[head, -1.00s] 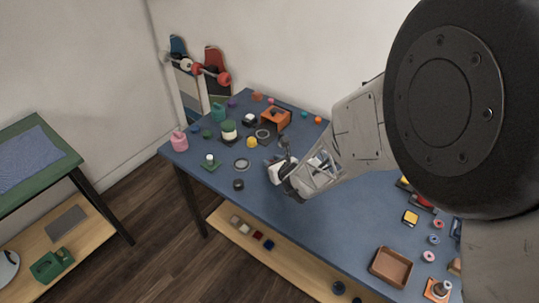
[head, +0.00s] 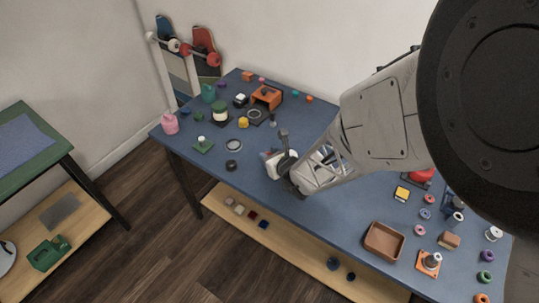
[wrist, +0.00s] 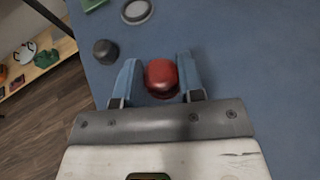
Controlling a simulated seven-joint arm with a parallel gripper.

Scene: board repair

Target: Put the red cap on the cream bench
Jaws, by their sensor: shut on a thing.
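The red cap (wrist: 161,76) is a small rounded piece between the two blue fingers of my gripper (wrist: 160,80) in the wrist view. The gripper is shut on it. In the head view my gripper (head: 270,160) is over the blue table near its front edge; the cap is hard to make out there. I cannot tell how far the cap is above the table. No clearly cream bench shows in either view.
The blue table (head: 300,128) carries many small parts, with a black cap (head: 232,165) and a ring (head: 233,145) left of my gripper. A brown tray (head: 384,241) lies at the front right. A green-topped table (head: 45,165) stands at far left, across open floor.

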